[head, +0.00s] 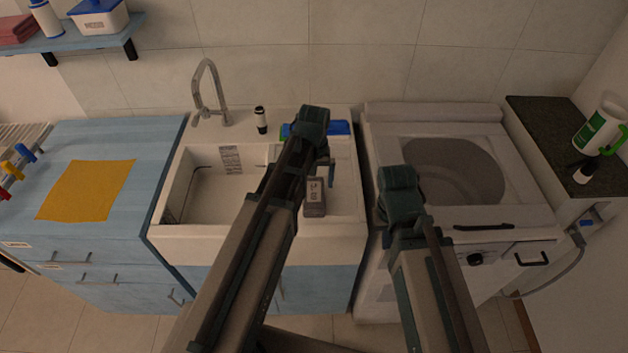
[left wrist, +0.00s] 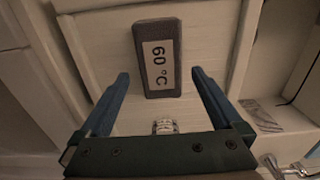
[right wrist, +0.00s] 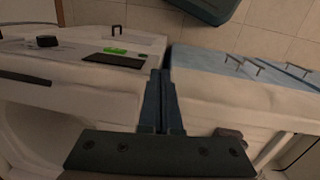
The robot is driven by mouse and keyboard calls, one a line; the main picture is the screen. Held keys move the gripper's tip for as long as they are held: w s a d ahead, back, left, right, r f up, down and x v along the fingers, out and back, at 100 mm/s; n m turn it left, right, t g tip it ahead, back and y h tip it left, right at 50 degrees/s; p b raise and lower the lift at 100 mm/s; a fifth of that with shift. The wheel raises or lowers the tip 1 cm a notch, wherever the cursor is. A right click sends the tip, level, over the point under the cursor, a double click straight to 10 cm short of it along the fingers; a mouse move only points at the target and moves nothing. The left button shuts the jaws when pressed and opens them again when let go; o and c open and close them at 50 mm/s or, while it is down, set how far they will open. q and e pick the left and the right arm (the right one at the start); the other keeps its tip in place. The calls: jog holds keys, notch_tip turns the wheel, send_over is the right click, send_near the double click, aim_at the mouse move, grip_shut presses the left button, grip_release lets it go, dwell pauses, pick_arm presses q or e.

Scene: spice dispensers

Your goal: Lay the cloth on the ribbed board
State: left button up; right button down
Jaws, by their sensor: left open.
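A flat yellow cloth (head: 86,190) lies on the blue cabinet top left of the sink. The pale board surface (head: 345,190) right of the basin may be the ribbed board; its ribs are hard to make out. My right gripper (right wrist: 160,73) is shut and empty, near the washing machine front.
The sink basin (head: 205,195) has a tap (head: 207,92) behind it. A small dark-and-white bottle (head: 261,120) and a blue item (head: 340,128) stand at the back. The washing machine (head: 470,240) is to the right. Coloured pegs (head: 20,155) are at far left.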

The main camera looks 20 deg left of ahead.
aim_at(314, 192)
pick_arm(q)
notch_tip(314, 192, up, 7)
jog(key=p, duration=0.6)
jog(key=s+d+m+y, duration=0.1)
jog(key=s+d+m, duration=0.6)
jog(key=s+d, duration=0.3)
jog(key=s, duration=0.4)
jog(key=shift+d, duration=0.2)
